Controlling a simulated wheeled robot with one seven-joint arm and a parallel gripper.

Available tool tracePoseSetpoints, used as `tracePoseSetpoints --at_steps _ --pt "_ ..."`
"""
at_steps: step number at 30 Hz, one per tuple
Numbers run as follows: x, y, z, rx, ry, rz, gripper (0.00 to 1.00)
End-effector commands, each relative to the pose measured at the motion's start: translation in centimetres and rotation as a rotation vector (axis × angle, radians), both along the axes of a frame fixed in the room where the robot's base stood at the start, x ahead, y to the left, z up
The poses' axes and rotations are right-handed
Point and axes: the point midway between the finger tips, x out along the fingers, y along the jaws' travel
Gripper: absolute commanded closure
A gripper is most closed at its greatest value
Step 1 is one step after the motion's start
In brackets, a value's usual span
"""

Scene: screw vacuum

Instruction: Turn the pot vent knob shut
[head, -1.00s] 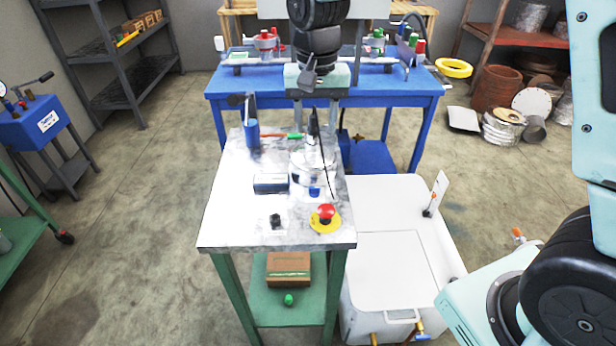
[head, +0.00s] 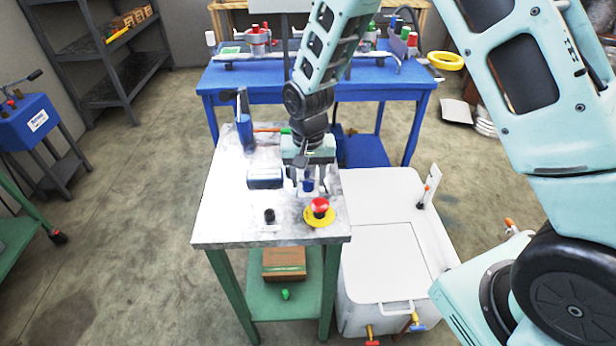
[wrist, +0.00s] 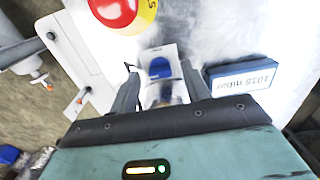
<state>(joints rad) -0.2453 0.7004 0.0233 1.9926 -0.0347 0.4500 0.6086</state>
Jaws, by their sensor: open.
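A small blue knob (wrist: 160,68) on a pale plate shows in the wrist view, between and just beyond the two fingers. I take it to be the pot vent knob. In the head view the blue knob (head: 308,185) sits on the light-topped table (head: 225,205), below the gripper. My gripper (wrist: 160,80) is open, with a dark finger on each side of the knob; I cannot tell whether either finger touches it. It also shows in the head view (head: 308,178), pointing down. The pot is mostly hidden behind my gripper in the head view.
A box with a display (head: 265,178) lies left of the knob; it reads "1015 mbar" in the wrist view (wrist: 240,78). A red button on yellow (head: 319,206) sits close in front. A black knob (head: 269,215) and a blue upright part (head: 246,135) also stand on the table.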

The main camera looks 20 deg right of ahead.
Motion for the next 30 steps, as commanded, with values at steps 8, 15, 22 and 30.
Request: tracePoseSetpoints --at_steps 8,15,22,30 --pt "0.03 0.01 -0.53 0.001 -0.001 0.0 0.53" --pt "0.03 0.01 -0.51 0.001 -0.001 0.0 0.92" --pt "0.02 0.0 -0.48 0.001 -0.001 0.006 0.97" --pt "0.03 -0.01 -0.42 0.0 0.0 0.105 0.97"
